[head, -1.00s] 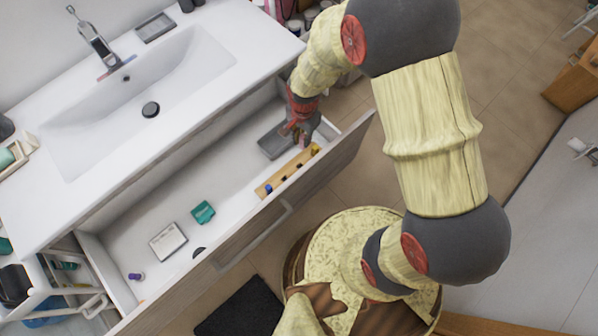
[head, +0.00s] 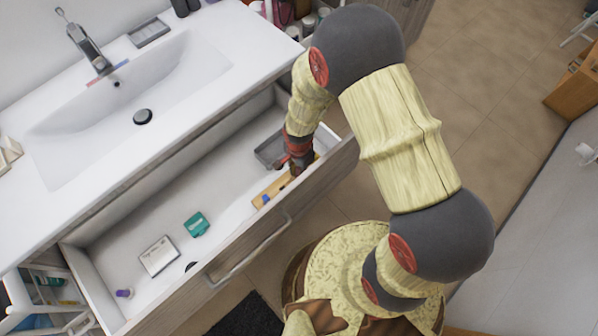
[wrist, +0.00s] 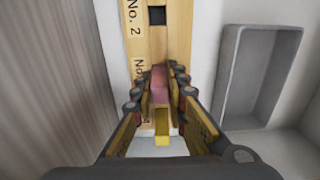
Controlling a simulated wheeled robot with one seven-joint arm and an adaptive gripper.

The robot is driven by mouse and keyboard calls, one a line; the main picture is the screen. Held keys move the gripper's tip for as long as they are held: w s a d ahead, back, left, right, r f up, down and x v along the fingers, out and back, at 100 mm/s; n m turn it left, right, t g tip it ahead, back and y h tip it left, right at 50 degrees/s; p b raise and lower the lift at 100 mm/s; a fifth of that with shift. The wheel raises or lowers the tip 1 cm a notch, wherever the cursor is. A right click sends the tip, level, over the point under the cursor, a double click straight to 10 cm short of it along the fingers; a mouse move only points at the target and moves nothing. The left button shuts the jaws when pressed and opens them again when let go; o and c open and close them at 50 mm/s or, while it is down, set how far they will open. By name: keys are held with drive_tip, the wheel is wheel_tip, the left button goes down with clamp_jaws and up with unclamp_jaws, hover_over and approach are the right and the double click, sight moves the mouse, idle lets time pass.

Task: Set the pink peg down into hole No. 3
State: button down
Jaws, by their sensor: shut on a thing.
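The tan wooden block (head: 264,186) with holes lies in the open drawer along its front wall. It also shows in the wrist view (wrist: 178,40), with the label "No. 2" beside an empty dark square hole and a second "No." label partly covered. My gripper (head: 299,168) is over the far part of the block. In the wrist view my gripper (wrist: 160,78) is shut on the pink peg (wrist: 158,88), past the No. 2 hole. I cannot tell whether the peg's lower end is in a hole. A yellow peg (wrist: 162,125) stands just nearer the camera.
A grey tray (wrist: 231,75) lies beside the block, close to my gripper. The wooden drawer front (head: 310,190) runs along the other side. A teal box (head: 197,224), a white box (head: 159,256) and a purple item (head: 124,293) lie further along the drawer.

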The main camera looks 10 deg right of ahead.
drive_tip(key=shift+f, duration=0.2)
drive_tip(key=c, duration=1.8)
unclamp_jaws()
drive_tip(key=shift+c, duration=0.2)
drive_tip(key=shift+o, duration=0.4)
wheel_tip(320, 180, up, 12)
drive_tip(key=p, duration=0.5)
drive_tip(key=shift+r, duration=0.2)
drive_tip(key=w+d+r+n+t, duration=0.1)
drive_tip(key=d+r+n, duration=0.1)
drive_tip(key=r, duration=0.8)
drive_tip(key=d+r+n+t, duration=0.1)
drive_tip(key=d+r+n, duration=0.15)
drive_tip(key=r, duration=0.65)
drive_tip(key=s+d+r+n+t, duration=0.1)
drive_tip(key=s+d+r+n, duration=0.2)
drive_tip(key=s+r, duration=0.3)
drive_tip(key=s+d+r+n+t, duration=0.2)
drive_tip(key=s+r, duration=0.5)
drive_tip(key=r, duration=0.5)
drive_tip(key=shift+s+d+n+t, duration=0.15)
drive_tip(key=shift+d+n+t, duration=0.15)
drive_tip(key=shift+d+n, duration=0.75)
